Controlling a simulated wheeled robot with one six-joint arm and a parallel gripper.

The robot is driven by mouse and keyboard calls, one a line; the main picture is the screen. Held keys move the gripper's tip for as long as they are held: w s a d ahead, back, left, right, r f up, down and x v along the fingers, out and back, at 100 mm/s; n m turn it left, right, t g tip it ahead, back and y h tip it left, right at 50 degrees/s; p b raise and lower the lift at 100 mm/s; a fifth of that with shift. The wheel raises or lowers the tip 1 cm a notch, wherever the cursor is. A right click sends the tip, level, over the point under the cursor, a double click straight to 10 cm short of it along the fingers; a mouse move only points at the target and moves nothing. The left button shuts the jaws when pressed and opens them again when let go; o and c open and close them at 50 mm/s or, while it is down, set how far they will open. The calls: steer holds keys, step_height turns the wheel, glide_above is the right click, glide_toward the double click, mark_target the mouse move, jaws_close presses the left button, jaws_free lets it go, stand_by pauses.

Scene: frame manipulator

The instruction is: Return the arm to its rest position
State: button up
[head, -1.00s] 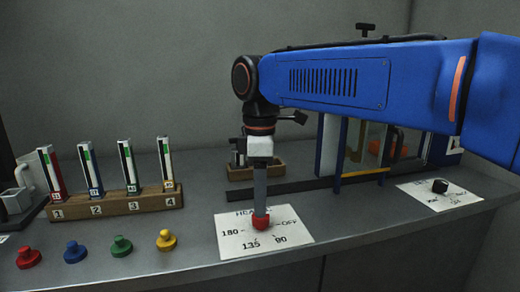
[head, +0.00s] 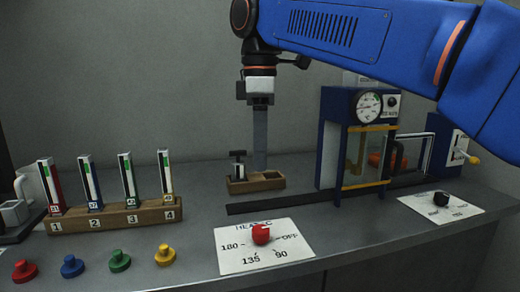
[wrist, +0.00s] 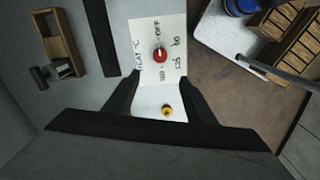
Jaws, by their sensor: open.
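My blue arm (head: 370,45) reaches in from the upper right. My gripper (head: 260,165) hangs downward above the back of the counter, in front of the grey wall. In the wrist view my gripper (wrist: 160,100) shows two dark fingers spread apart with nothing held between them. The red heat knob (head: 261,234) sits on its white dial card, below and in front of the gripper and clear of it. The knob also shows in the wrist view (wrist: 160,55), past the fingertips.
A wooden rack (head: 115,215) with several numbered slides stands left, behind several coloured knobs. A small wooden tray (head: 258,182) is behind the dial card (head: 235,262). A blue press-like frame with a gauge (head: 367,106) and a black knob (head: 440,198) are right.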

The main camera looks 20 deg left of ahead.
steer(key=d+f+m+t, duration=0.1)
steer(key=d+f+m, duration=0.2)
steer(key=d, duration=0.6)
steer(key=w+d+f+m+y, duration=0.1)
steer(key=d+f+m, duration=0.3)
steer(key=d, duration=0.5)
steer(key=d+f+m+t, duration=0.1)
steer(key=d+f+m, duration=0.2)
steer(key=d, duration=0.5)
steer(key=s+d+f+m+t, duration=0.1)
steer(key=s+d+f+m, duration=0.4)
steer(key=s+d+f, duration=0.2)
steer(key=s+d+f+m+t+h, duration=0.1)
steer(key=s+d+f+m, duration=0.5)
steer(key=d+f, duration=0.6)
step_height(320, 180, down, 3)
steer(key=shift+s+f+t, duration=0.1)
steer(key=shift+s+t, duration=0.25)
steer(key=shift+t, duration=0.05)
